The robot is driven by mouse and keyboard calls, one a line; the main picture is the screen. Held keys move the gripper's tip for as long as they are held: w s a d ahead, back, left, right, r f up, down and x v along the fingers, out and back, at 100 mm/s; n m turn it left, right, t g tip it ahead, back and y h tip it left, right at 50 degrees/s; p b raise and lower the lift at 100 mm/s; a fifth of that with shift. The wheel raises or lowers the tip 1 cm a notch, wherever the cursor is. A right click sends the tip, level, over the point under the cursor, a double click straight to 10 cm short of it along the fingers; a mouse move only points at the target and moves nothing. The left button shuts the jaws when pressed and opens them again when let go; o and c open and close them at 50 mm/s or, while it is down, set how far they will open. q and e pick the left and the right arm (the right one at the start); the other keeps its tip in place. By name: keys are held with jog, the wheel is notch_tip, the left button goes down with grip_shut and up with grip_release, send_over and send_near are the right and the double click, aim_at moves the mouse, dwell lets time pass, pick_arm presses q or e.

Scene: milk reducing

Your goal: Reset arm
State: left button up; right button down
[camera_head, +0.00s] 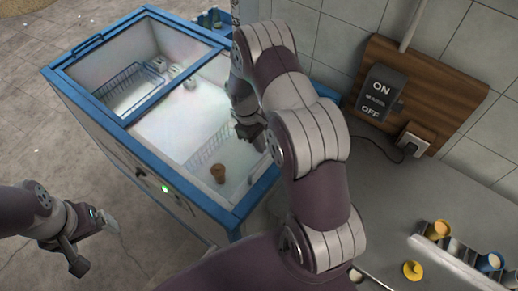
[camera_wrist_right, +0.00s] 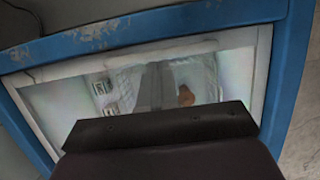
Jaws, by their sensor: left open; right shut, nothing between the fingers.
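My right arm reaches from the bottom of the head view up over the blue-framed chest freezer (camera_head: 142,118). My right gripper (camera_head: 258,140) is shut and empty above the freezer's right part, partly hidden by the arm. In the right wrist view its dark closed fingers (camera_wrist_right: 155,88) point down over the freezer (camera_wrist_right: 285,80). I cannot tell how far they are above the inside. My left gripper (camera_head: 95,243) is open and empty at the lower left, over the floor and apart from the freezer.
In the freezer are a brown cup (camera_head: 218,173), small white cartons (camera_head: 158,64) and a wire basket (camera_head: 125,88). A switch box (camera_head: 381,92) on a wooden board (camera_head: 425,95) and a plug are on the wall. The grey counter at right holds cups (camera_head: 437,230) and a yellow item (camera_head: 412,270).

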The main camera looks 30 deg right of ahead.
pick_arm(q)
jog(key=shift+r+p, duration=0.1)
jog(key=shift+p, duration=0.35)
pick_arm(e)
jog(key=v, duration=1)
jog(key=shift+w+a, duration=0.15)
jog(key=shift+a, duration=0.05)
jog(key=shift+f, duration=0.15)
pick_arm(q)
notch_tip(320, 180, down, 7)
jog(key=b, duration=0.7)
pick_arm(e)
jog(key=s+a+m+t+y, duration=0.1)
jog(key=s+a+m+t, duration=0.3)
jog(key=s+a, duration=0.4)
jog(key=s, duration=0.6)
jog(key=shift+s+r+t, duration=0.3)
jog(key=shift+r, duration=0.1)
pick_arm(q)
jog(key=shift+s+a, duration=0.1)
jog(key=shift+a, duration=0.05)
pick_arm(e)
jog(key=shift+s+a, duration=0.15)
jog(key=shift+a, duration=0.05)
